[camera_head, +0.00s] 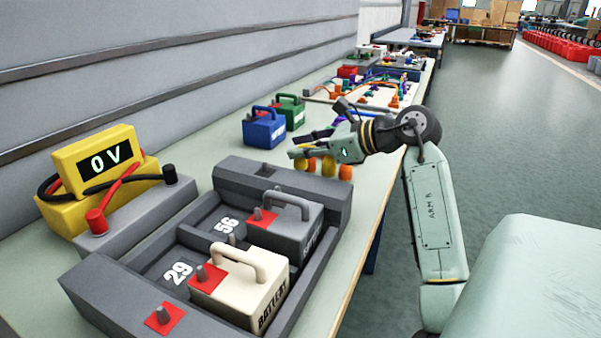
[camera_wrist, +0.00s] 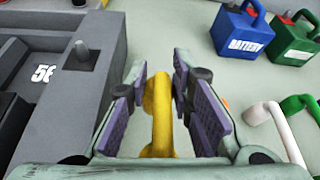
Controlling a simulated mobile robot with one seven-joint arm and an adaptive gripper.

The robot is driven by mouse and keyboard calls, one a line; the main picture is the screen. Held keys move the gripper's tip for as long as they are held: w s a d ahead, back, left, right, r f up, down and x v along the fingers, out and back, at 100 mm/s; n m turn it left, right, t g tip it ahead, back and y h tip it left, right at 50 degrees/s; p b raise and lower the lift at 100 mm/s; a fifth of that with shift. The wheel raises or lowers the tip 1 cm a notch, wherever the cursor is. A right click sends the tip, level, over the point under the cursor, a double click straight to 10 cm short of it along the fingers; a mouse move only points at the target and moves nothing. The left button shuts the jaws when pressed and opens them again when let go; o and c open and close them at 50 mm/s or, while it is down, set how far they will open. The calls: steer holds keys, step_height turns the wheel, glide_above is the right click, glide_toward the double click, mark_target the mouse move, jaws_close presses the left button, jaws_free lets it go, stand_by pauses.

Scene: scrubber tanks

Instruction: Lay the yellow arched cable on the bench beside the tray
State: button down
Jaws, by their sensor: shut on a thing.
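The yellow arched cable (camera_wrist: 159,105) stands between the pads of my gripper (camera_wrist: 161,75) in the wrist view, and the gripper is shut on it. In the head view my gripper (camera_head: 300,145) is over the bench (camera_head: 375,165), just beyond the far right corner of the grey tray (camera_head: 240,170). Yellow and orange rounded ends show below it there; my gripper hides most of the cable. I cannot tell whether the cable touches the bench. In the wrist view the tray (camera_wrist: 62,100) lies left of the gripper, apart from it.
The tray holds a cream battery (camera_head: 240,290) and a grey battery (camera_head: 285,235). A blue battery (camera_head: 264,130) and a green battery (camera_head: 291,112) stand behind my gripper. A white cable (camera_wrist: 285,135) and green cable (camera_wrist: 305,105) are right of it. A yellow meter (camera_head: 100,175) stands left.

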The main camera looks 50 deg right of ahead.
mark_target(304, 169)
steer(key=shift+f+p, duration=0.4)
steer(key=shift+f, duration=2.35)
steer(key=shift+f, duration=0.2)
steer(key=c, duration=1.4)
jaws_free()
steer(key=shift+r, duration=0.1)
steer(key=shift+r, duration=0.1)
steer(key=shift+s+r, duration=0.1)
steer(key=shift+s, duration=0.05)
steer(key=v, duration=1.1)
steer(key=shift+s, duration=0.3)
